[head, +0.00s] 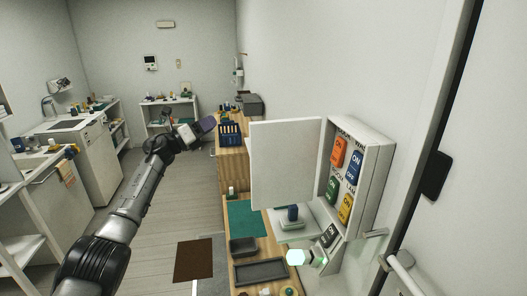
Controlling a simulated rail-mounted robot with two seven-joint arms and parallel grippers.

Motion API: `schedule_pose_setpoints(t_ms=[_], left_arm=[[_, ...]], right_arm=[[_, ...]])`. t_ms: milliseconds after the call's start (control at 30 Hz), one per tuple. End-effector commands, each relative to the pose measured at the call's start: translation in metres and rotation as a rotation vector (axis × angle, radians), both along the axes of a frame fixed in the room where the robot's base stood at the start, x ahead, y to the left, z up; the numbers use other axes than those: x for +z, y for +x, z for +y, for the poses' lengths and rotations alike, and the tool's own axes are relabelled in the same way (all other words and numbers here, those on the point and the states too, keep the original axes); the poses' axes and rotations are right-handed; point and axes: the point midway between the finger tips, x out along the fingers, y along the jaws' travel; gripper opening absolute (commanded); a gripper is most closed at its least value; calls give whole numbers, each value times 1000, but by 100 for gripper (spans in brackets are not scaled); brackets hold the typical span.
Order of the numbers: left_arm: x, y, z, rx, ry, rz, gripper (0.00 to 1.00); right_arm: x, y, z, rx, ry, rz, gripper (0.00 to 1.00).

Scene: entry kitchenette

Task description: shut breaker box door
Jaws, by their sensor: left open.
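The breaker box (378,148) is on the right wall. It shows orange, blue, green and yellow switches and a dark one below. Its white door (286,163) stands wide open, swung out to the left of the box. My left gripper (208,126) is left of the door and apart from it, at the end of my left arm, which reaches up from the lower left. It is open, and I see nothing in it. My right gripper is not in view.
Below the door is a wooden counter (236,201) with a green mat (246,219), a dark tray (261,271) and small items. A blue basket (230,133) stands farther back. White shelves and counters line the left. The floor between is mostly clear.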

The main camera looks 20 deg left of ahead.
Motion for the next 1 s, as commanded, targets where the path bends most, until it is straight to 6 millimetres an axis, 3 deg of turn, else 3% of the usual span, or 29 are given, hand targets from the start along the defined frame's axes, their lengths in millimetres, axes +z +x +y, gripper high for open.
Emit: schedule_pose_setpoints(t_ms=[200,500,767,1000], left_arm=[[-33,-26,-40,-264,317,-32,43],[-50,-62,-66,-507,555,-173,43],[-49,-57,-77,-498,602,-225,43],[-47,-38,-115,-498,600,-225,43]], right_arm=[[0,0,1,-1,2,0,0],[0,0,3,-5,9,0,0],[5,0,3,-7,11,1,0],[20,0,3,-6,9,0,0]])
